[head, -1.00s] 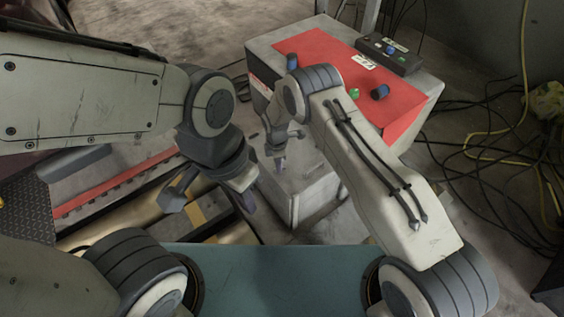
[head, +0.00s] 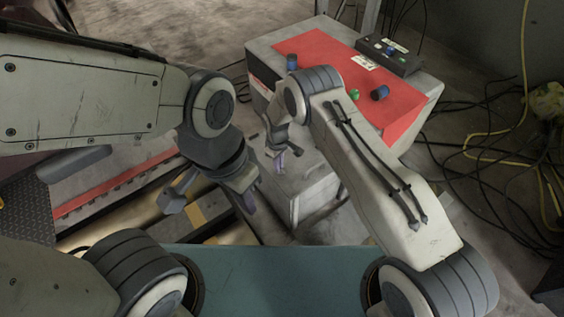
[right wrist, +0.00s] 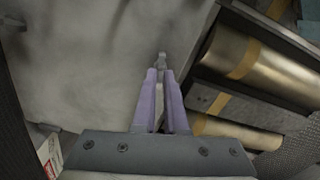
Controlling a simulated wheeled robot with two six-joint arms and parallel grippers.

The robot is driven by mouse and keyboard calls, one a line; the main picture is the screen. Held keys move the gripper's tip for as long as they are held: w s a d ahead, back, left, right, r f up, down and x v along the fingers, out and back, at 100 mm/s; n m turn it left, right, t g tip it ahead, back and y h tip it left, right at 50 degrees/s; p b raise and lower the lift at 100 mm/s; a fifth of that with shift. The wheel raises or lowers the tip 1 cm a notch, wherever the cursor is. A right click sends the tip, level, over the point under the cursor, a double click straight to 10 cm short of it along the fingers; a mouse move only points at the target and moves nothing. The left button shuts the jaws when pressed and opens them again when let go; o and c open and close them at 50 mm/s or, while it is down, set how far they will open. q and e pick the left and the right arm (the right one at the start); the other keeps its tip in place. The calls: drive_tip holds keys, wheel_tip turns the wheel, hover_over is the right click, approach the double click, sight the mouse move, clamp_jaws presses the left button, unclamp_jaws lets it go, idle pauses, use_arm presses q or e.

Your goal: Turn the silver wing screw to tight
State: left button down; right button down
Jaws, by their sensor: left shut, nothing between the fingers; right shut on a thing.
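The silver wing screw (right wrist: 162,60) shows as a small grey metal piece at the fingertips in the right wrist view, on a worn grey surface. Its wings are mostly hidden by the fingers, so I cannot tell how tight it is. My right gripper (right wrist: 161,74) is shut on it with its purple fingers. In the head view my right gripper (head: 281,168) is small and points down at the grey housing (head: 318,190), and the screw cannot be made out. My left gripper (head: 249,204) is shut and empty, lower and left of the right one, above the roller bed.
Brass-coloured rollers (right wrist: 262,72) with yellow bands lie right of the fingers in the right wrist view. Cables (head: 490,150) cover the floor at right.

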drive_tip(key=shift+d+m, duration=0.2)
drive_tip(key=shift+m, duration=1.1)
drive_tip(key=c, duration=1)
unclamp_jaws()
drive_tip(key=shift+d, duration=0.1)
drive_tip(key=shift+o, duration=0.2)
drive_tip(key=shift+a, duration=0.2)
wheel_tip(320, 180, up, 11)
drive_tip(key=p, duration=0.3)
drive_tip(key=shift+f, duration=0.15)
